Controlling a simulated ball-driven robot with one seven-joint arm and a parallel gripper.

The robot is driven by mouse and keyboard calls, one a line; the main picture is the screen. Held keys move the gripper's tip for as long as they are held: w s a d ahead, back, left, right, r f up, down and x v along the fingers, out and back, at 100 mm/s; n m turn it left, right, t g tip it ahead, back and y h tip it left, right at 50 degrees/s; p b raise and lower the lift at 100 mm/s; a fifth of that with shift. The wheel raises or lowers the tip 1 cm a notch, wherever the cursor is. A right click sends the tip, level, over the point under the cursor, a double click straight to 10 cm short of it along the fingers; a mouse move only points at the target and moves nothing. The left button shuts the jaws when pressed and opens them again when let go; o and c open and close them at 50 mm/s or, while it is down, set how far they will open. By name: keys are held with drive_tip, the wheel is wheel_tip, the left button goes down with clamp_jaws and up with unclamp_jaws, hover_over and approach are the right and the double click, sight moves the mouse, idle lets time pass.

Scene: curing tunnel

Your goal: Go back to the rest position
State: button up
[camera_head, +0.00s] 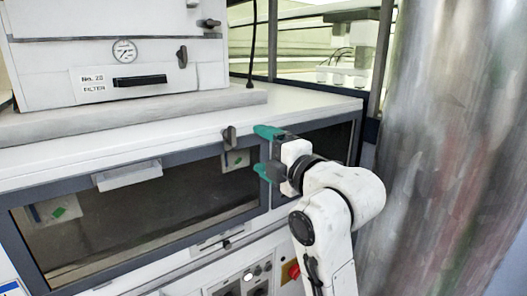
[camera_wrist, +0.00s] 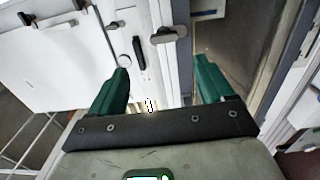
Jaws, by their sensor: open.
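My gripper (camera_head: 264,152) is in front of the white cabinet (camera_head: 180,128), close to its upper front edge and near a small dark latch (camera_head: 230,138). Its two green fingers are spread apart with nothing between them. In the wrist view my gripper (camera_wrist: 162,92) also shows open and empty, with the grey latch (camera_wrist: 168,35) beyond the fingertips. My white arm reaches up from the lower right of the head view. Whether the fingers touch the cabinet I cannot tell.
The cabinet has a dark window (camera_head: 150,205) with a white handle (camera_head: 128,175). A white filter box (camera_head: 115,60) with a gauge stands on top. A large shiny metal column (camera_head: 450,140) stands close on the right. A red knob (camera_head: 293,271) sits low on the front.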

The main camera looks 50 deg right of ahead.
idle(0.3)
drive_tip(key=s+a+f+m+g+y, duration=0.15)
drive_tip(key=a+f+m+g, duration=0.25)
drive_tip(key=f, duration=0.9)
drive_tip(key=s+a+f+m+g+y, duration=0.1)
drive_tip(key=a+f+m+g+y, duration=0.2)
drive_tip(key=f, duration=1)
drive_tip(key=s+a+f+m+g, duration=0.3)
drive_tip(key=s+f+m+g, duration=0.1)
drive_tip(key=s+f, duration=0.6)
drive_tip(key=s+a+f+m+g, duration=0.4)
drive_tip(key=s+f+g, duration=0.1)
drive_tip(key=s+f, duration=0.4)
drive_tip(key=shift+s+f, duration=0.35)
drive_tip(key=shift+s, duration=0.5)
drive_tip(key=shift+a, duration=0.1)
drive_tip(key=shift+s+a+r, duration=0.25)
drive_tip(key=shift+a, duration=0.25)
